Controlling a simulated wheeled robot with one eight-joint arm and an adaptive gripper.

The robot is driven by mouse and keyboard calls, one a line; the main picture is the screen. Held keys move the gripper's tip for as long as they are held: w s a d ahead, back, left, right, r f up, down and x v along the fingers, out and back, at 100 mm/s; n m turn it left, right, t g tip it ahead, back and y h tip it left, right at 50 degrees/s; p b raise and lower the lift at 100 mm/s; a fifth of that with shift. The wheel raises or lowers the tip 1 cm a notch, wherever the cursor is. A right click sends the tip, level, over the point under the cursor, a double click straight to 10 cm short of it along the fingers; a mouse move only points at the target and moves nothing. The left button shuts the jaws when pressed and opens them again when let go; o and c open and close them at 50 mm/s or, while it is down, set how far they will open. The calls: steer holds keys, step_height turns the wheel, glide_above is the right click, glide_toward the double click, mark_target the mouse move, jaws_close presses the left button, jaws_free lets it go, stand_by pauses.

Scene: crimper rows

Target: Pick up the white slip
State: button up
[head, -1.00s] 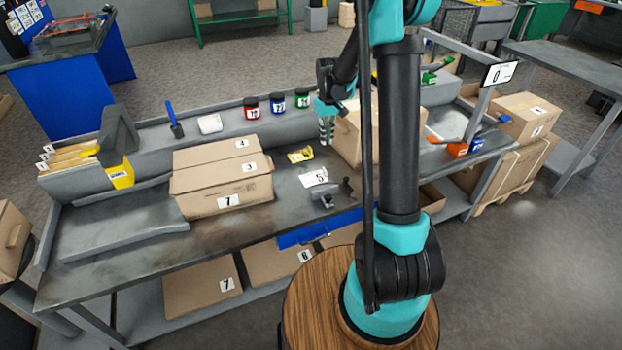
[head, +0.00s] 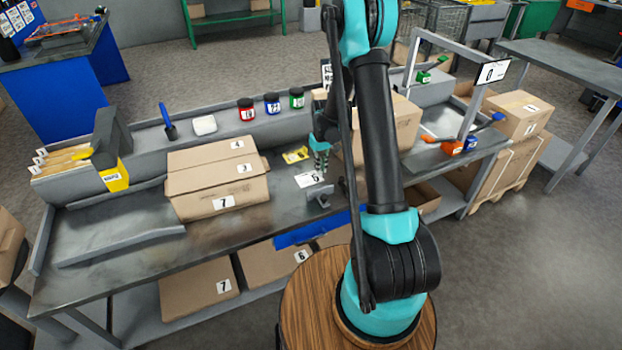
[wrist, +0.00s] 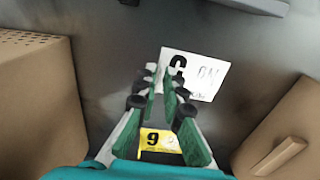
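The white slip (head: 309,179) lies flat on the grey workbench, with black print on it. In the wrist view the white slip (wrist: 205,76) is just beyond my fingertips, and its left edge is partly covered by them. My gripper (head: 321,172) points down over the slip's right part in the head view. In the wrist view my gripper (wrist: 164,78) has its two fingers apart with nothing held between them. Whether the tips touch the slip cannot be told.
A yellow slip (head: 295,155) lies behind the white one; it shows between my fingers in the wrist view (wrist: 160,141). Cardboard boxes stand left (head: 217,182) and right (head: 405,122). A small grey metal piece (head: 318,196) sits in front. Jars (head: 272,104) stand on the back ledge.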

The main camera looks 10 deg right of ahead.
steer(key=shift+f, duration=1.2)
jaws_close()
steer(key=shift+r, duration=0.2)
